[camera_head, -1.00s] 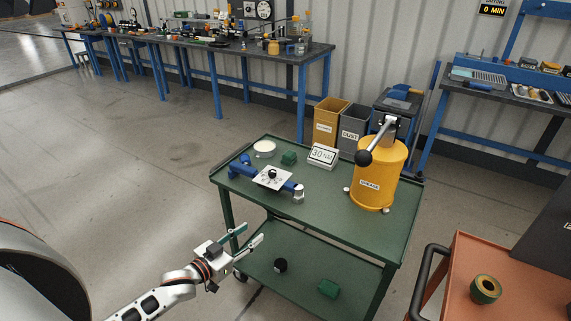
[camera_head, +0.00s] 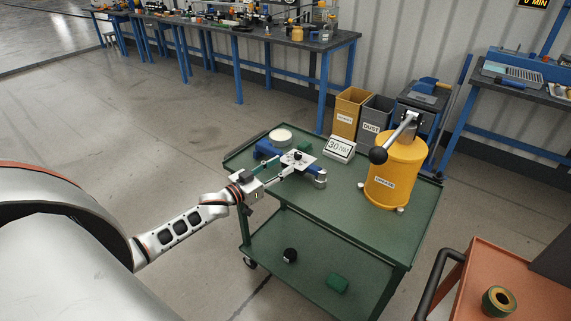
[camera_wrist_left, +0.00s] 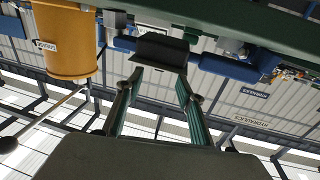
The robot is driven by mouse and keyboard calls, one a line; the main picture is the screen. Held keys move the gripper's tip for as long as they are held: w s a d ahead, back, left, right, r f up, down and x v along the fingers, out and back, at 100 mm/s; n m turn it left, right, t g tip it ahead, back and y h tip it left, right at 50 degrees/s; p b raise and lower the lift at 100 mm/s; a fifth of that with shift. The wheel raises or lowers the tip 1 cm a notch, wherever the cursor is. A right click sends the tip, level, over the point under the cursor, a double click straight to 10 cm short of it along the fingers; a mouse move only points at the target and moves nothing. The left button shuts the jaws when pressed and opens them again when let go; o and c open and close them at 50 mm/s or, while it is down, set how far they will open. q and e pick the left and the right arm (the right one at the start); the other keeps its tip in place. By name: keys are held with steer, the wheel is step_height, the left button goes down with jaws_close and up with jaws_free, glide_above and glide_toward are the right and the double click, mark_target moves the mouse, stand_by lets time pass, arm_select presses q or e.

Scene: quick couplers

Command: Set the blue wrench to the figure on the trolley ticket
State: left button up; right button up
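The blue wrench (camera_head: 265,149) lies across the green trolley top, with a silver head at its right end and a pale plate (camera_head: 307,160) bearing a dark knob over its middle. The white ticket (camera_head: 340,148) stands behind it and reads 30 with a unit, apparently N·m. My left gripper (camera_head: 274,172) is open, its fingers pointing at the plate's near side. In the left wrist view, which looks upside down, the open fingers (camera_wrist_left: 156,84) flank a dark block in front of the wrench (camera_wrist_left: 232,68). Contact cannot be told. My right gripper is out of view.
A yellow grease drum (camera_head: 392,172) with a lever and dark ball stands on the trolley's right. A white round dish (camera_head: 281,136) and a green block sit behind the wrench. An orange cart (camera_head: 465,285) stands at front right. The trolley's (camera_head: 355,205) front top is clear.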

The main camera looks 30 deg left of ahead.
arm_select(q)
steer(key=shift+x, duration=1.45)
jaws_close()
jaws_free()
steer(key=v, duration=1.2)
